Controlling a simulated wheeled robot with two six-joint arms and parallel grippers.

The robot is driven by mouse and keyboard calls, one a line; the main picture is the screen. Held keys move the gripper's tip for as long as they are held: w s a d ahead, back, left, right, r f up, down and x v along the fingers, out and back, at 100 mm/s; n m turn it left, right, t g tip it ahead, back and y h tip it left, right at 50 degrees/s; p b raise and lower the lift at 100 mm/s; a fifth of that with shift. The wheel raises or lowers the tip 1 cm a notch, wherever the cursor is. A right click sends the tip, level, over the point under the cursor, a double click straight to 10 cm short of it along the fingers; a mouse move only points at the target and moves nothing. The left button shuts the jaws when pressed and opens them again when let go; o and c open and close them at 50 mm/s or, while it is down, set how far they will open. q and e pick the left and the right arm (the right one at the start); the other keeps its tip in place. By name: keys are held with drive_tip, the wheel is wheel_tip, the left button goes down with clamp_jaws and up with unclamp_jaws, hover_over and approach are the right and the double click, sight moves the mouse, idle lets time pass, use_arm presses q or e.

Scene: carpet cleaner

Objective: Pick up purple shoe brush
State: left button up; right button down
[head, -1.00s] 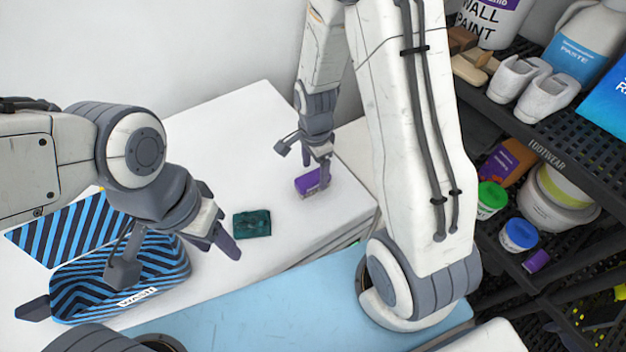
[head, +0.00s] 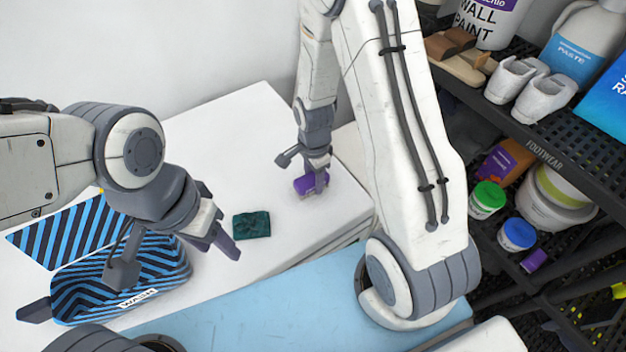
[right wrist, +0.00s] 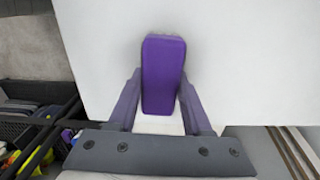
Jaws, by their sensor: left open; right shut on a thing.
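The purple shoe brush (head: 304,186) is on or just above the white table's back right part; I cannot tell whether it touches the surface. My right gripper (head: 318,183) reaches down over it and is shut on it. In the right wrist view the brush's smooth purple top (right wrist: 163,70) lies between the two fingers of my right gripper (right wrist: 160,105), with a pale part at its near end. My left gripper (head: 180,255) is open and empty, above the striped bin at the left.
A dark green sponge-like block (head: 252,225) lies on the white table (head: 225,125). A blue-and-black striped bin (head: 165,262) with a label stands at the left. A dark shelf rack (head: 565,150) with shoes, tubs and bottles fills the right side.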

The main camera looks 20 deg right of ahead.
sight(314, 176)
drive_tip(key=shift+r, duration=0.1)
wheel_tip(314, 176, up, 4)
drive_tip(key=shift+r+b, duration=0.1)
drive_tip(key=shift+b, duration=0.25)
drive_tip(key=s+d+r+b, duration=0.1)
drive_tip(key=s+d+r, duration=0.5)
drive_tip(key=s+d, duration=0.2)
drive_tip(key=shift+s+r, duration=0.3)
drive_tip(key=shift+s, duration=0.15)
